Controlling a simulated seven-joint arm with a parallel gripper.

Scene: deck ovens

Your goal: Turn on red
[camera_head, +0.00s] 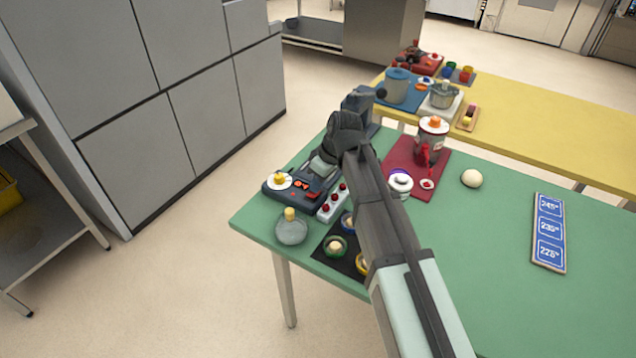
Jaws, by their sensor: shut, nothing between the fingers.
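A dark control box (276,194) sits at the left edge of the green table. It carries a yellow knob on a white dial (279,180), small orange parts (301,184) and a red part (314,195). A white strip with several red knobs (332,203) lies just to its right. My gripper (321,168) is shut and empty, pointing down over the far right part of the control box. My wrist hides some of the box there. I cannot tell whether the fingertips touch it, or how the red part is set.
A flask with a yellow stopper (291,230) and a black mat with several rings (341,263) stand in front. A jar (431,142) stands on a red mat (400,151). A ball (471,178) and a blue temperature sign (549,232) lie right.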

